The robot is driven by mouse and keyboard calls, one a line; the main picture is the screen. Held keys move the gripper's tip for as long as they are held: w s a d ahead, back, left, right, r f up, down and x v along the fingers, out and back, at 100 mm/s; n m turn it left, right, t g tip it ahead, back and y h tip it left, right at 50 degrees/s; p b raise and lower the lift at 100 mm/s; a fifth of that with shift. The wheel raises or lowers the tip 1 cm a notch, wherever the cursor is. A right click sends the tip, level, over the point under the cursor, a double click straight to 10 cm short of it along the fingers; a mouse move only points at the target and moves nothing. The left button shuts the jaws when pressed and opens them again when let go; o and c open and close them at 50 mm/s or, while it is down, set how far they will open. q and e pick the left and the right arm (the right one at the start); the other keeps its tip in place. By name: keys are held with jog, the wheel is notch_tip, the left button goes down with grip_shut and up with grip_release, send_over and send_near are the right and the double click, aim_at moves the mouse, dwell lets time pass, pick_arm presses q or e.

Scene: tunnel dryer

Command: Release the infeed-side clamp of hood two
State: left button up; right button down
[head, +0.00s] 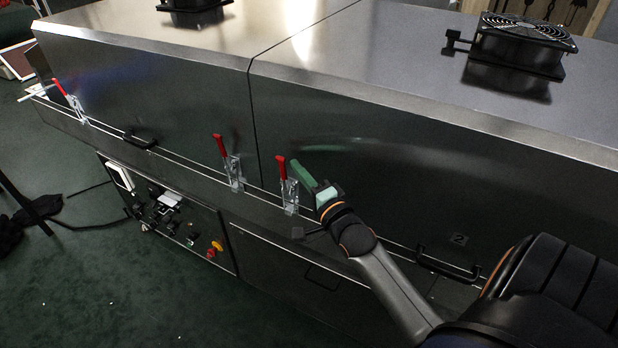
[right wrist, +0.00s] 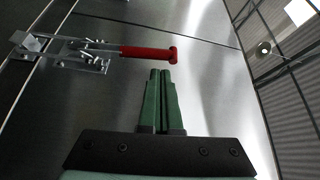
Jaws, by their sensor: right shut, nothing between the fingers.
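Hood two (head: 400,150) is the right-hand steel hood, with a "2" label (head: 459,239) low on its front. Its clamp by the seam has a red handle (head: 281,168) standing up above a metal base (head: 290,196). In the right wrist view the same red handle (right wrist: 148,53) lies across the picture, its base plate (right wrist: 60,50) at the left. My right gripper (head: 296,165) has green fingers and is shut and empty. Its fingertips (right wrist: 160,73) are close to the free end of the handle; I cannot tell whether they touch. My left gripper is not in view.
A neighbouring red clamp (head: 221,146) stands just left of the seam, and another (head: 60,88) is at the far left. Black grab handles (head: 448,266) (head: 140,140) stick out from the hood fronts. A control panel (head: 170,215) sits below. The floor (head: 110,290) in front is mostly clear.

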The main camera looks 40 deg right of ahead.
jog(key=shift+w+d, duration=0.2)
jog(key=shift+w, duration=1)
